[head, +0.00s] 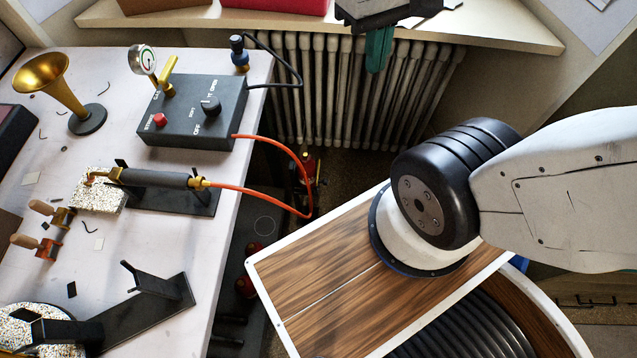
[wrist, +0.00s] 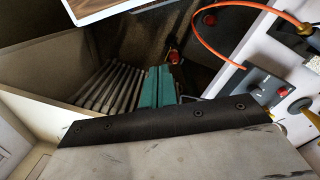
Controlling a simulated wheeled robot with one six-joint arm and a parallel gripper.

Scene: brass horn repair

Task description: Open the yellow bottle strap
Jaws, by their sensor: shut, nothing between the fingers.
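My gripper (head: 378,50) hangs at the top of the head view, in front of the radiator's upper edge. Its teal fingers are together and empty. They also show in the wrist view (wrist: 157,88), pointing toward the floor beside the radiator. I cannot make out a yellow bottle strap in either view. A small red fitting (head: 306,163) stands low behind the bench edge, near the orange hose (head: 285,147). A red fitting also shows just beyond my fingertips in the wrist view (wrist: 173,57). The bottle itself is dark or hidden.
The white bench (head: 105,247) at left carries a black control box (head: 185,125), a torch on a stand (head: 155,179) and a brass horn (head: 50,82). The radiator (head: 330,95) stands under the window sill (head: 300,29). A dark gap lies between bench and radiator.

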